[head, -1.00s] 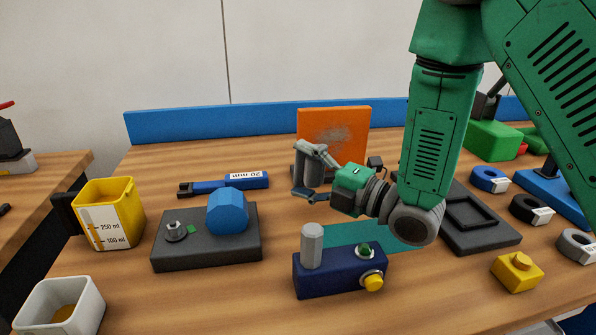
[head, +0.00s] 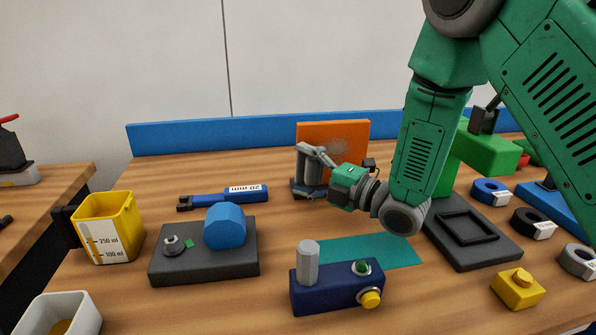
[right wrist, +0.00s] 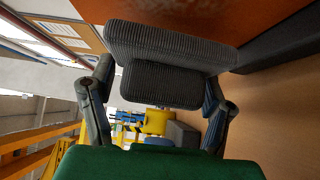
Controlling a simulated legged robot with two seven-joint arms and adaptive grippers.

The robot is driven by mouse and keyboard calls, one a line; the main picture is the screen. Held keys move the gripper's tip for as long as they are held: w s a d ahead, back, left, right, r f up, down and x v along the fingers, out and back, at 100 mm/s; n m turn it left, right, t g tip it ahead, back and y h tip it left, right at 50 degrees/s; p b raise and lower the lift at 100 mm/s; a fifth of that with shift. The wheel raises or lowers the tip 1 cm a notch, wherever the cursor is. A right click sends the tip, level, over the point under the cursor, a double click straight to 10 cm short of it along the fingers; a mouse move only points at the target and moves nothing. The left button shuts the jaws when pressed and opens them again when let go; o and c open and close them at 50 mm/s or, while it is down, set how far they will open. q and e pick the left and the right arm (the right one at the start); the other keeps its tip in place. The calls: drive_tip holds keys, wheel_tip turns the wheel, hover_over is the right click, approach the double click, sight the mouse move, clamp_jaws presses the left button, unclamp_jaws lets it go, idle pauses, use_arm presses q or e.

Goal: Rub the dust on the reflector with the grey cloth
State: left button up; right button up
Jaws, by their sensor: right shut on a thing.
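The reflector is an upright orange panel (head: 350,132) at the back middle of the table. It carries a pale grey dust smear (head: 342,143). My right gripper (head: 312,170) is just in front of the panel's lower left part and hides some of it. It is shut on the grey cloth, a dark, ribbed, folded pad (right wrist: 165,45) between its fingers in the right wrist view. The orange surface (right wrist: 250,15) lies close beyond the pad there; I cannot tell whether they touch. My left gripper is not in view.
A navy button box (head: 335,288) stands in front, beside a teal mat (head: 375,252). A dark plate with a blue knob (head: 225,226), a yellow jug (head: 110,225) and a blue tool (head: 230,194) are left. A dark tray (head: 480,252) and several rings are right.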

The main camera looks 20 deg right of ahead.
drive_tip(key=shift+d+f, duration=0.15)
drive_tip(key=shift+d, duration=0.55)
drive_tip(key=shift+w+a, duration=0.1)
drive_tip(key=shift+a, duration=0.4)
drive_tip(key=shift+w+a+r, duration=0.2)
drive_tip(key=shift+a, duration=0.2)
drive_tip(key=shift+w+d, duration=0.15)
drive_tip(key=shift+d, duration=0.05)
drive_tip(key=shift+w+d+f, duration=0.2)
drive_tip(key=shift+w+d, duration=0.1)
drive_tip(key=shift+d, duration=0.45)
drive_tip(key=shift+w+a+r, duration=0.15)
drive_tip(key=shift+w+a, duration=0.1)
drive_tip(key=shift+a, duration=0.25)
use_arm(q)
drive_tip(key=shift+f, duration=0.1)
